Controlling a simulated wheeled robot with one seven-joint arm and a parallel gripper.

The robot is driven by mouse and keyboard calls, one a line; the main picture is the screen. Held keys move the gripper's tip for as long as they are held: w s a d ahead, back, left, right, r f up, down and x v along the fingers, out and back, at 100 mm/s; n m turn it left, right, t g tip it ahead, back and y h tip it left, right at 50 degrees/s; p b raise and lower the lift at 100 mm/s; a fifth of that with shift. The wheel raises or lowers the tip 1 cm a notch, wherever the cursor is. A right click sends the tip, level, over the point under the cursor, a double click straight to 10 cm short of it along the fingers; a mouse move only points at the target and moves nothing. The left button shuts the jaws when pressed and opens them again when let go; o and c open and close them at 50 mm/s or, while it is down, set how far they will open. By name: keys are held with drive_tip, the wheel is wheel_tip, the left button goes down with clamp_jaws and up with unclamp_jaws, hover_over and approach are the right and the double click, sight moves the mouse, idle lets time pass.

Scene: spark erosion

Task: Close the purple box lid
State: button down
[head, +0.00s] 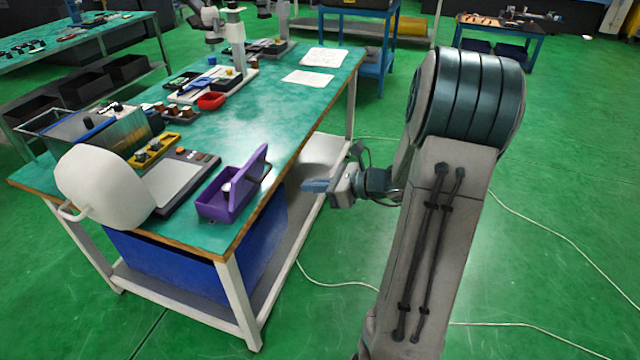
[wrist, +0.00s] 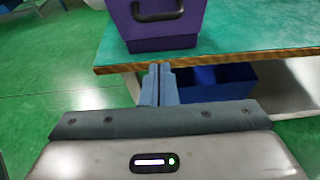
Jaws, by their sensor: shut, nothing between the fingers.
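The purple box (head: 214,204) stands on the near right edge of the green table. Its lid (head: 248,177) is open, tilted up on the box's right side, with a dark handle on its outer face. A small pale item shows inside the box. In the wrist view the purple box (wrist: 160,42) and the dark handle (wrist: 157,12) show at the top, ahead of the fingers; the upper part is cut off. My gripper (head: 308,186) is off the table's right side, apart from the box and lower than the lid's top. Its blue fingers (wrist: 159,70) are together and empty.
The green table (head: 262,110) has a wooden edge between my gripper and the box. A white rounded object (head: 100,185) and a grey device (head: 185,180) stand left of the box. A blue bin (head: 180,262) sits on the shelf below. Floor to the right is mostly clear.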

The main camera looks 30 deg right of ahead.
sight(257, 180)
drive_tip(key=w+a, duration=0.6)
drive_tip(key=shift+w+p, duration=0.15)
drive_tip(key=shift+p, duration=0.15)
drive_tip(key=shift+r, duration=0.1)
drive_tip(key=shift+w+a+r+p, duration=0.2)
drive_tip(key=shift+r+p, duration=0.1)
drive_tip(key=shift+p, duration=0.55)
